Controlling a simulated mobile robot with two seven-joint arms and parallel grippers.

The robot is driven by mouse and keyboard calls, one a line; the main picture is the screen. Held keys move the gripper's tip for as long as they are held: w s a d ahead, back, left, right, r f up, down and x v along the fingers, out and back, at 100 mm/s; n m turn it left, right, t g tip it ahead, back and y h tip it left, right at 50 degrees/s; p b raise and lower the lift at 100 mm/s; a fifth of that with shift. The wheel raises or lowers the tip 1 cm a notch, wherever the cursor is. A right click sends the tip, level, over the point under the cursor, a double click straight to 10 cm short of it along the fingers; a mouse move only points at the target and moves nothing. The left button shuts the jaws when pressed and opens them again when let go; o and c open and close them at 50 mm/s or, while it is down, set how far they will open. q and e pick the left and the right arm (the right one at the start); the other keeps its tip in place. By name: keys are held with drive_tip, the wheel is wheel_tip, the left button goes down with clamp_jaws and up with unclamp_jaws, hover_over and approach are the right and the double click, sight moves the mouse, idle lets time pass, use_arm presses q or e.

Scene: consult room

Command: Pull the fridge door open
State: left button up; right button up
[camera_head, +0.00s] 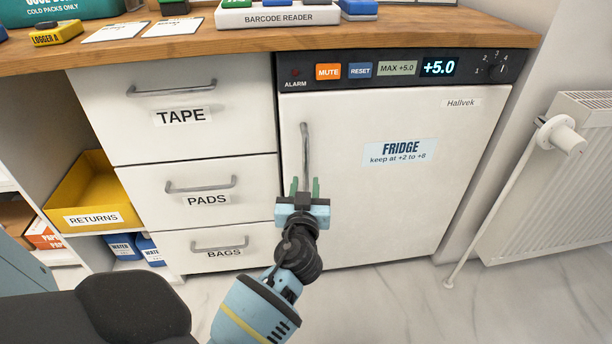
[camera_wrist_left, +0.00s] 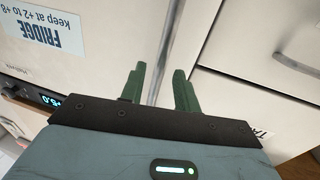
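The white fridge door (camera_head: 400,205), labelled FRIDGE, is shut under the counter in the head view. Its upright grey bar handle (camera_head: 305,145) is near the door's left edge. My left gripper (camera_head: 305,186) is in front of the lower part of this handle, its two green fingers apart. In the wrist view the fingers (camera_wrist_left: 159,88) stand apart too, with the handle (camera_wrist_left: 168,45) showing as a bar between them. I cannot tell how deep the handle sits between the fingers or whether they touch it. The FRIDGE label (camera_wrist_left: 45,27) appears upside down there. My right gripper is not in view.
Drawers marked TAPE (camera_head: 180,135), PADS (camera_head: 206,215) and BAGS (camera_head: 224,260) are shut left of the fridge. A control panel (camera_head: 400,70) reading +5.0 is above the door. A white radiator (camera_head: 570,190) stands to the right. The floor (camera_head: 400,300) before the fridge looks clear.

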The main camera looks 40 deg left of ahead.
sight(306, 178)
use_arm(q)
drive_tip(key=shift+x, duration=2)
drive_tip(key=shift+c, duration=0.2)
clamp_jaws()
